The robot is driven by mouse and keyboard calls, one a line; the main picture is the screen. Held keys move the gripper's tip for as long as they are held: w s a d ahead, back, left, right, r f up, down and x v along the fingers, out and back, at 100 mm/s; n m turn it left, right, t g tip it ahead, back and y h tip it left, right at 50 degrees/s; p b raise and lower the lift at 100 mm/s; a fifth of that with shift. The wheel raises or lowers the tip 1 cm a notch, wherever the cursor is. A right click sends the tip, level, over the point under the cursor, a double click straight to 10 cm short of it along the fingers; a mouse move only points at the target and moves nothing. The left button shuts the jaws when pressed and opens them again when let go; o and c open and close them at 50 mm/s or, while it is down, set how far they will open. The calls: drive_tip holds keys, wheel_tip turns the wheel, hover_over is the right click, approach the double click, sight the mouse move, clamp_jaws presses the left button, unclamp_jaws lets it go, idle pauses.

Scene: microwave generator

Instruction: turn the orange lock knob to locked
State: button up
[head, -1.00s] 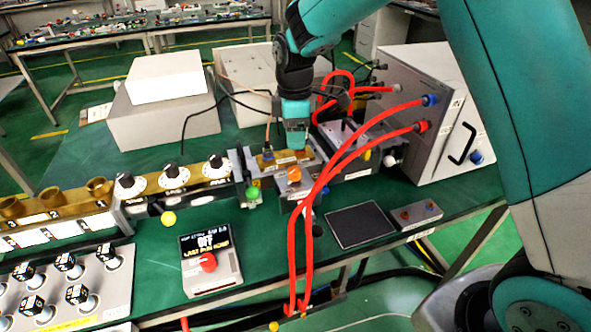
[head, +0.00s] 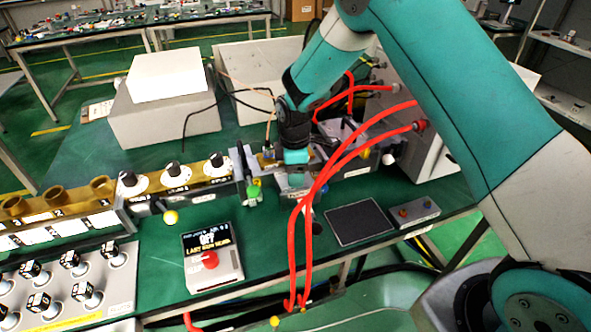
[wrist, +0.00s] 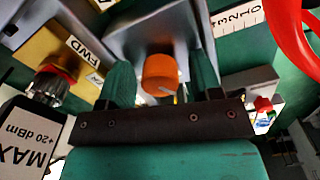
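The orange lock knob (wrist: 160,72) shows in the wrist view on the face of a grey metal block (wrist: 150,30). A light pointer mark shows near its lower right edge. My gripper (wrist: 161,62) is open, with one teal finger on each side of the knob and a visible gap on both sides. In the head view my gripper (head: 296,168) is over the block and hides the knob. I cannot read a locked or unlocked label.
A brass part marked FWD (wrist: 58,57) and a dark knurled connector (wrist: 48,88) lie left of the knob. A red cable (wrist: 292,35) is at the right. In the head view, red cables (head: 345,148) loop close beside my gripper. A black pad (head: 358,223) lies at the front right.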

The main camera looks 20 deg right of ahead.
drive_tip(key=c, duration=0.8)
drive_tip(key=shift+m, duration=0.3)
drive_tip(key=m, duration=0.5)
drive_tip(key=shift+m+b, duration=0.3)
drive_tip(key=shift+b, duration=0.05)
drive_tip(key=m, duration=0.5)
drive_tip(key=shift+m, duration=0.3)
drive_tip(key=o, duration=0.9)
drive_tip(key=shift+r, duration=0.1)
